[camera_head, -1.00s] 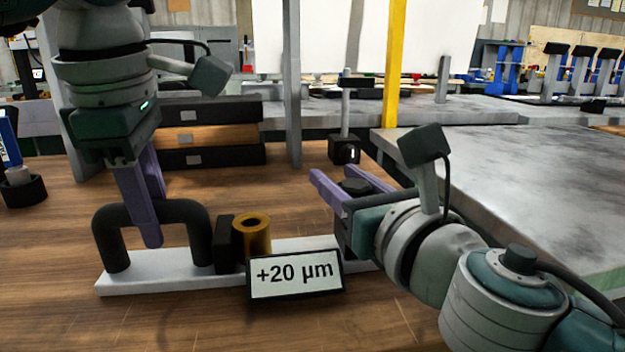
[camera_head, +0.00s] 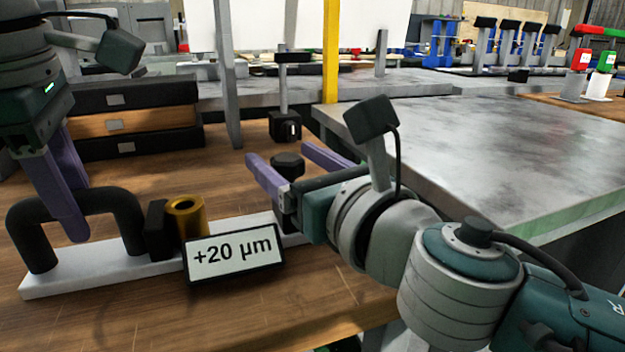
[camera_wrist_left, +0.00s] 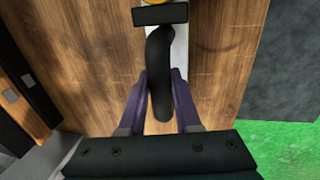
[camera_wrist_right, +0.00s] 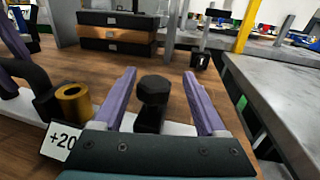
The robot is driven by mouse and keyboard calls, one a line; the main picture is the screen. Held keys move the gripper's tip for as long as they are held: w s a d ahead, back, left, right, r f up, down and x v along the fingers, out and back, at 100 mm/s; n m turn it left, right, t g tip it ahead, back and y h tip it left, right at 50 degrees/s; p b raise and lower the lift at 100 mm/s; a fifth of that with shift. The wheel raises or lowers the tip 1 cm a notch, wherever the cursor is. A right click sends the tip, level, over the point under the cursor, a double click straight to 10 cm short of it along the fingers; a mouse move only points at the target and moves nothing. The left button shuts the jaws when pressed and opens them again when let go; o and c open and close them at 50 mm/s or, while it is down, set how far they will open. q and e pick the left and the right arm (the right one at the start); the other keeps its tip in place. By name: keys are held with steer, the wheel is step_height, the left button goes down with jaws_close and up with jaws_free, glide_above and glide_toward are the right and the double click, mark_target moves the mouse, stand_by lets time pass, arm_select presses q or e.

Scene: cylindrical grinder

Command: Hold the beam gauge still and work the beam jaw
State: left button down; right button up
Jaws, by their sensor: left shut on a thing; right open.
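The beam gauge is a pale bar (camera_head: 110,268) on the wooden bench with a black arched handle (camera_head: 128,208) at its left end. A black block (camera_head: 157,228) and a brass ring-shaped cylinder (camera_head: 186,216) stand side by side on the bar. A display reading "+20 µm" (camera_head: 233,255) is in front. My left gripper (camera_head: 72,228) is shut on the handle, which also shows between its fingers in the left wrist view (camera_wrist_left: 160,75). A dark jaw with a black knob (camera_head: 288,163) is at the bar's right end. My right gripper (camera_wrist_right: 157,77) is open, its fingers either side of the knob (camera_wrist_right: 154,90).
Stacked drawers (camera_head: 135,122) stand at the back left. A black block with an upright post (camera_head: 285,125) stands behind the gauge. A grey slab table (camera_head: 480,150) lies to the right, its edge close to my right arm. Open wood lies in front of the gauge.

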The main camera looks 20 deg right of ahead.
steer(key=s, duration=0.3)
steer(key=s+d, duration=0.1)
steer(key=s, duration=0.2)
steer(key=s+d, duration=0.1)
steer(key=s, duration=0.2)
steer(key=shift+s, duration=0.3)
steer(key=shift+a+f, duration=0.1)
steer(key=shift+a, duration=0.3)
steer(key=w, duration=0.4)
steer(key=w+a, duration=0.1)
steer(key=w, duration=0.3)
steer(key=w+a, duration=0.1)
steer(key=w, duration=0.2)
steer(key=shift+w+a, duration=0.15)
steer(key=shift+w, duration=0.25)
